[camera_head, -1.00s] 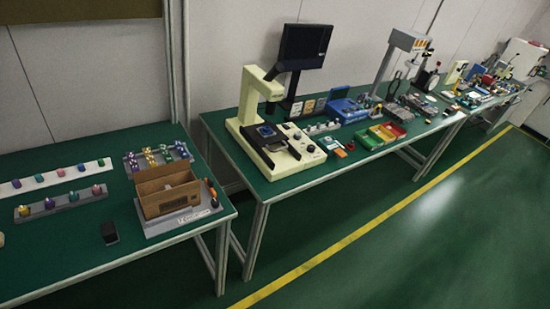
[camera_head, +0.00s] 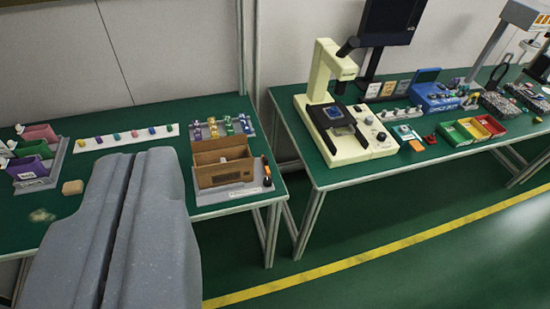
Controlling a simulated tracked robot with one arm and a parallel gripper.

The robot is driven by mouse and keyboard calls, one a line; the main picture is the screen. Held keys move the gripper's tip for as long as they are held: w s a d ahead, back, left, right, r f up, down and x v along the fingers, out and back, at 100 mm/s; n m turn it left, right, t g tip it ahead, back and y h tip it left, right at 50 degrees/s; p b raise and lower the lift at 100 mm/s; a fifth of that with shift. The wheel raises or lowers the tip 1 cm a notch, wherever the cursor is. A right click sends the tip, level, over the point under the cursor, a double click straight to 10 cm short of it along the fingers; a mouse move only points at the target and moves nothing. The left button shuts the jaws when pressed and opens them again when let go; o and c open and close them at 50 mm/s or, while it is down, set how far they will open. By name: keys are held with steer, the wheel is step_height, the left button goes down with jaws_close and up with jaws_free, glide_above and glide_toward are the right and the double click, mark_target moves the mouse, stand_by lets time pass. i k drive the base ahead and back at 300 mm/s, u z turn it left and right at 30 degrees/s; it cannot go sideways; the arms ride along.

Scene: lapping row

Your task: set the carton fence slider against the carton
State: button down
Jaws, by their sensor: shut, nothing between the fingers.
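The carton (camera_head: 225,180), a brown open-topped box, stands on a light grey base plate (camera_head: 238,193) near the right end of the left table. A small dark and orange upright part (camera_head: 266,168) stands at the plate's right edge. I cannot tell whether it belongs to the fence slider, and I cannot make out a gap between a slider and the carton. My gripper (camera_head: 137,165), two thick grey fingers with a narrow seam, fills the lower left in front of the table. It is shut and empty, left of the carton in the picture, and hides part of the table.
Pink and purple bins (camera_head: 35,160) and a tan block (camera_head: 72,187) are at left. A white strip of coloured pieces (camera_head: 126,138) and a rack (camera_head: 223,128) stand behind. The right table (camera_head: 320,177) holds a cream microscope-like machine (camera_head: 330,110). A floor gap separates the tables.

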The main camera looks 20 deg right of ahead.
mark_target(264, 159)
steer(key=z, duration=0.1)
steer(key=i, duration=1)
steer(key=u, duration=0.1)
